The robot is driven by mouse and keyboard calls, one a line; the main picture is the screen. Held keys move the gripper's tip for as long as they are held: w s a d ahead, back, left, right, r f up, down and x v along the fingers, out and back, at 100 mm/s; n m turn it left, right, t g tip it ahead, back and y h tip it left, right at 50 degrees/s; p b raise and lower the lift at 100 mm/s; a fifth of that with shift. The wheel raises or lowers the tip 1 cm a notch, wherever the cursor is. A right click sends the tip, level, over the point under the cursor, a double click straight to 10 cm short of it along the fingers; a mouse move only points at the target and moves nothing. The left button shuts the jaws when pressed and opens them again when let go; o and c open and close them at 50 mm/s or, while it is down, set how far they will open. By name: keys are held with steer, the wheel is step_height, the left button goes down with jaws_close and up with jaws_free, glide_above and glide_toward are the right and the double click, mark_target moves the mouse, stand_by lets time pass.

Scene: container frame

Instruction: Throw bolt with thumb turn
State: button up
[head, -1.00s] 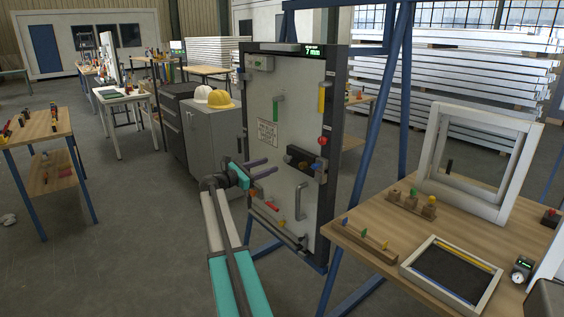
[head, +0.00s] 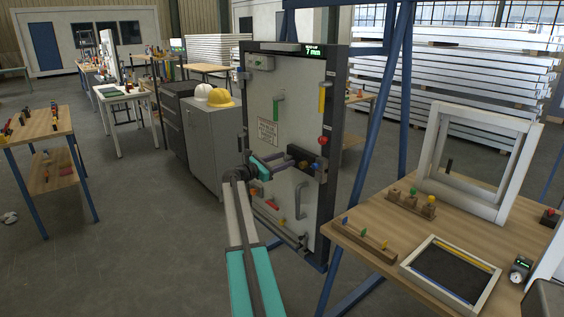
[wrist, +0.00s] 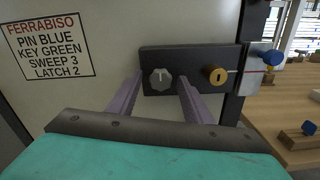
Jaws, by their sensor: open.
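The thumb turn (wrist: 161,78) is a round grey knob with a pale upright mark on its dark lock case (wrist: 190,57), left of a brass key cylinder (wrist: 217,76). My gripper (wrist: 160,86) is open, its two purple fingers reaching toward the case with the thumb turn seen between their tips. Whether the tips touch the case is unclear. In the head view my gripper (head: 290,157) is at the lock case (head: 318,176) on the grey door panel (head: 293,100); the thumb turn cannot be made out there. The bolt itself cannot be made out.
A blue knob (wrist: 273,57) stands at the door's edge, right of the case. A red knob (head: 323,140) and a grey pull handle (head: 300,201) are above and below it. A wooden bench (head: 465,225) with parts is on the right.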

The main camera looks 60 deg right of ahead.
steer(key=c, duration=0.9)
steer(key=shift+a, duration=0.35)
steer(key=shift+c, duration=0.8)
steer(key=shift+d, duration=0.3)
